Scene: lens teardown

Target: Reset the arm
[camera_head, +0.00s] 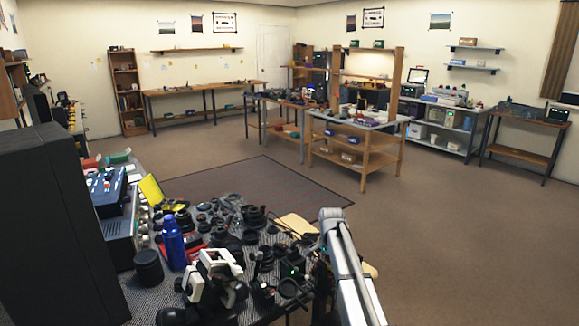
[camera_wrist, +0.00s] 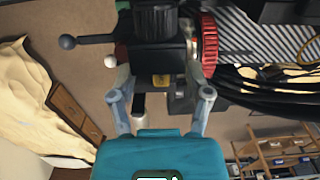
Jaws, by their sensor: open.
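My gripper (camera_wrist: 160,88) shows in the wrist view, with its teal body at the bottom and two grey fingers spread apart. It is open, and I see nothing clamped between the fingers. A dark device with a red ridged ring (camera_wrist: 209,45) and a black ball-ended lever (camera_wrist: 85,41) lies beyond the fingertips; I cannot tell whether they touch it. In the head view my silver arm (camera_head: 347,270) rises at the right end of the cluttered near bench; I cannot make out the gripper there.
The near bench holds many black lens parts (camera_head: 255,217), a blue bottle (camera_head: 173,243), a black cylinder (camera_head: 148,267) and a white-and-black device (camera_head: 217,275). A large dark cabinet (camera_head: 55,220) stands at left. Open floor (camera_head: 450,240) lies to the right; workbenches stand farther back.

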